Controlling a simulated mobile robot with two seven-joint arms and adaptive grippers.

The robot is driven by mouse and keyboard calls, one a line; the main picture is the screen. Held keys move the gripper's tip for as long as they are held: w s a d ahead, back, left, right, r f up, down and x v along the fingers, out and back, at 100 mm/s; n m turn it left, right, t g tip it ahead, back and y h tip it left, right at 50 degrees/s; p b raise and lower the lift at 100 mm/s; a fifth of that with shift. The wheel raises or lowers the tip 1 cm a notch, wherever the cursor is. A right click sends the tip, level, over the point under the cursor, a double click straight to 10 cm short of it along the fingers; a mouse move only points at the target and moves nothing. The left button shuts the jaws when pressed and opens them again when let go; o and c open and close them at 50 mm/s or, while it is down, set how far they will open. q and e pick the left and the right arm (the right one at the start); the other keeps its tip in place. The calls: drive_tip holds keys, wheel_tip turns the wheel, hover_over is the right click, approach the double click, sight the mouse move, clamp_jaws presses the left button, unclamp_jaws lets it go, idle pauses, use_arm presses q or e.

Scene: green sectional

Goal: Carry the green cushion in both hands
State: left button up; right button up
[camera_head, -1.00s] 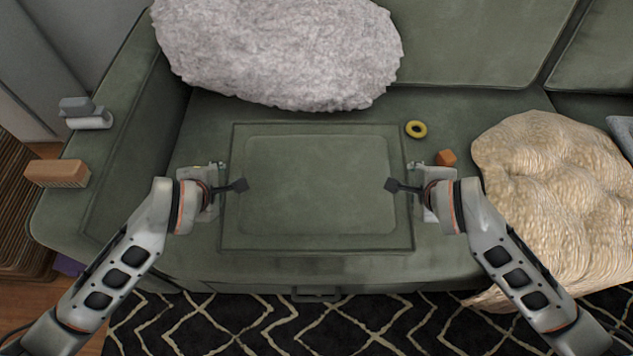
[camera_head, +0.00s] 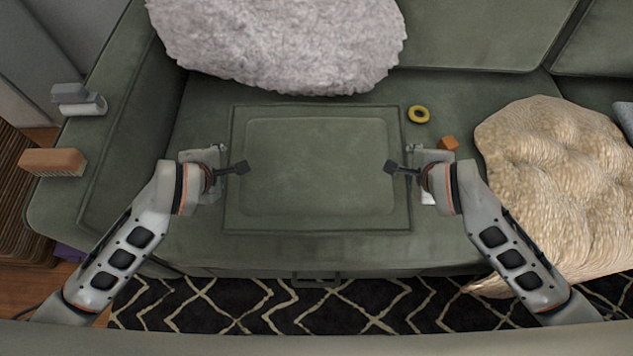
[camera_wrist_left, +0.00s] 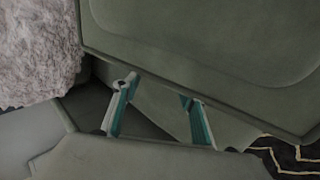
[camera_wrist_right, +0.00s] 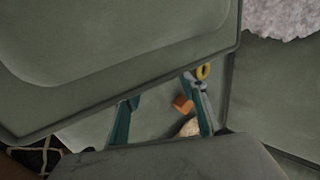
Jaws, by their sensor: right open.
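The green cushion (camera_head: 320,165) is a flat rectangle above the green sofa seat in the head view. It also fills the upper part of the left wrist view (camera_wrist_left: 215,45) and of the right wrist view (camera_wrist_right: 110,50). My left gripper (camera_head: 217,158) is at its left edge and my right gripper (camera_head: 415,158) at its right edge. Both have their fingers spread, in the left wrist view (camera_wrist_left: 156,105) and the right wrist view (camera_wrist_right: 162,98). The cushion's edges lie close to the fingertips. I cannot tell whether the cushion rests on the seat.
A fluffy grey pillow (camera_head: 280,40) lies behind the cushion. To the right are a yellow ring (camera_head: 418,114), an orange block (camera_head: 448,143) and a beige blanket (camera_head: 550,170). A brush (camera_head: 52,162) and a grey object (camera_head: 78,100) sit on the left armrest. A patterned rug (camera_head: 350,310) lies in front.

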use_arm(q)
drive_tip(key=shift+s+d+f, duration=0.1)
drive_tip(key=shift+d+f, duration=0.25)
drive_tip(key=shift+f, duration=0.4)
drive_tip(key=shift+s+d+f, duration=0.1)
drive_tip(key=shift+d+f, duration=0.25)
drive_tip(key=shift+f, duration=0.4)
use_arm(e)
drive_tip(key=shift+s+a+f, duration=0.1)
drive_tip(key=shift+a+f, duration=0.25)
drive_tip(key=shift+f, duration=0.4)
drive_tip(key=shift+s+a+f, duration=0.1)
drive_tip(key=shift+a+f, duration=0.25)
drive_tip(key=shift+f, duration=0.4)
use_arm(q)
drive_tip(key=shift+a, duration=0.75)
use_arm(e)
drive_tip(key=shift+d, duration=0.75)
use_arm(q)
drive_tip(key=o, duration=0.5)
drive_tip(key=shift+a, duration=1.35)
use_arm(e)
drive_tip(key=shift+d, duration=1.35)
drive_tip(key=o, duration=0.5)
use_arm(q)
drive_tip(key=shift+w, duration=0.1)
use_arm(e)
drive_tip(key=shift+w, duration=0.1)
